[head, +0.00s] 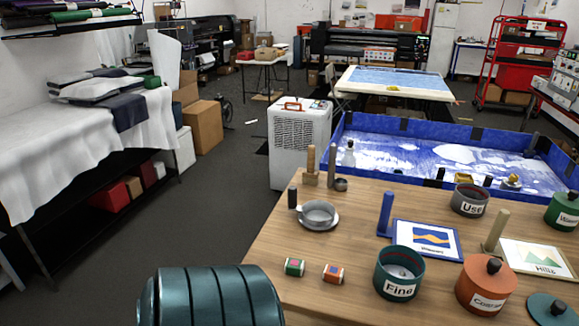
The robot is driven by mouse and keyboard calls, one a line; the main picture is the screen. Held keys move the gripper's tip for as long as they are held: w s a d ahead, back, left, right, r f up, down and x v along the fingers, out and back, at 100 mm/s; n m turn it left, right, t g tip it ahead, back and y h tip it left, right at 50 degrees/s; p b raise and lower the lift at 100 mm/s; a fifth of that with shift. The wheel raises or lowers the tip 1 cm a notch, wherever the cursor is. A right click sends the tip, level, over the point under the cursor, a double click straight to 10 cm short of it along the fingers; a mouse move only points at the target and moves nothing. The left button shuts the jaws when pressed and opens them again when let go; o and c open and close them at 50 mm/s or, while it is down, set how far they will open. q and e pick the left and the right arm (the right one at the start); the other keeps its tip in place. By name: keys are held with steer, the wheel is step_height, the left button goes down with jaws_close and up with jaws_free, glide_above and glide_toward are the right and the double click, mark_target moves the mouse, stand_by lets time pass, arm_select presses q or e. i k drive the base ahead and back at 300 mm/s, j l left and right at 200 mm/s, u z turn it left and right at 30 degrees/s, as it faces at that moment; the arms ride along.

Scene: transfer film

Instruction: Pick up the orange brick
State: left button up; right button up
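The orange brick (333,273) is a small block with a multicoloured patch on its face. It lies on the wooden table (265,262) near the front edge. A similar green brick (294,267) lies just to its left, with a gap between them. Neither of my grippers shows in the head view, and nothing touches the orange brick.
Right of the bricks stand an open "Fine" pot (400,272) and a lidded orange pot (486,285). Behind are a metal pan (319,213), a blue upright block (385,214) and a framed picture (427,240). The table left of the bricks is bare.

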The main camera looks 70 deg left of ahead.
mark_target(332, 273)
steer(key=u, duration=0.4)
steer(key=j+u, duration=0.15)
steer(key=u, duration=0.7)
steer(key=j+u, duration=0.1)
steer(key=u, duration=0.35)
steer(key=l, duration=0.35)
steer(key=i+l, duration=0.15)
steer(key=l, duration=0.25)
steer(key=j+u, duration=0.05)
